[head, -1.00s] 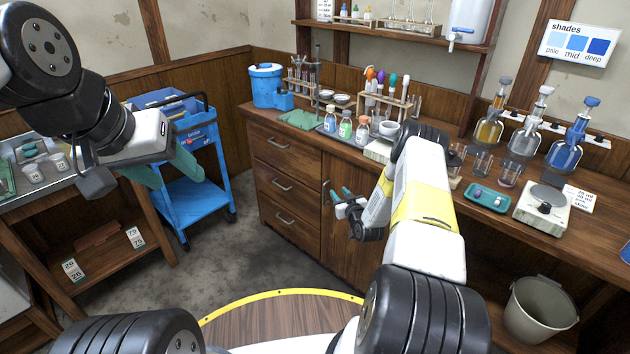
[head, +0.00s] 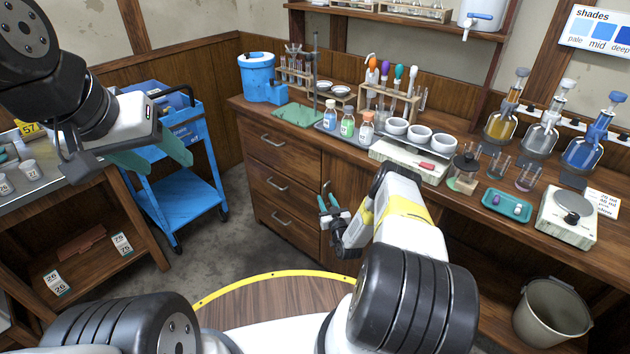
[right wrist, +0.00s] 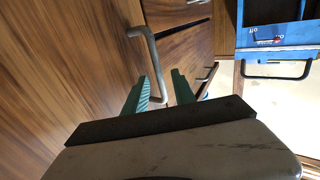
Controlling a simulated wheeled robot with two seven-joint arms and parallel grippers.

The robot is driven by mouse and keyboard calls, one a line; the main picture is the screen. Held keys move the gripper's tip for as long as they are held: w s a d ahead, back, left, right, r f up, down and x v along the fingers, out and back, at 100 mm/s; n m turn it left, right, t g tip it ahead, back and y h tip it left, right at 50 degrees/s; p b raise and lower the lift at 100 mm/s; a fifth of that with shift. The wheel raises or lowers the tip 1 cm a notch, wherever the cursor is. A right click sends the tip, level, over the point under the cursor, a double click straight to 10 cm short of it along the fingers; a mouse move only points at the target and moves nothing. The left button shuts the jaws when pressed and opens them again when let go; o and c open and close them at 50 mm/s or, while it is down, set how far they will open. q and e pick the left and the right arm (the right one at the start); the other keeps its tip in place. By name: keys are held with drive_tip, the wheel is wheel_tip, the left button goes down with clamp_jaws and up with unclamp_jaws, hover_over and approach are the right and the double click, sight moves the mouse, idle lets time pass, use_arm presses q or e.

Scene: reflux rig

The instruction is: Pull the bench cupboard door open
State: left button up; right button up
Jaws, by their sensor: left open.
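The bench cupboard door (head: 346,182) is a brown wooden panel right of the drawers, looking shut and partly hidden by my right arm. Its grey metal bar handle (right wrist: 152,62) shows in the right wrist view. My right gripper (head: 328,196) is at the door's left side in the head view. Its green fingers (right wrist: 160,78) are apart in the right wrist view, with the lower part of the handle between them; I cannot tell whether they touch it. My left gripper (head: 155,154) is open and empty, in the air at the left, away from the door.
Drawers with metal handles (head: 278,184) are left of the door. A blue cart (head: 190,204) stands at the left back. The worktop (head: 456,208) holds bottles, bowls, racks and a scale. A bin (head: 552,318) stands under the bench at the right. Grey floor is clear before the drawers.

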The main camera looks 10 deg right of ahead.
drive_tip(key=shift+w, duration=0.8)
clamp_jaws()
idle(0.9)
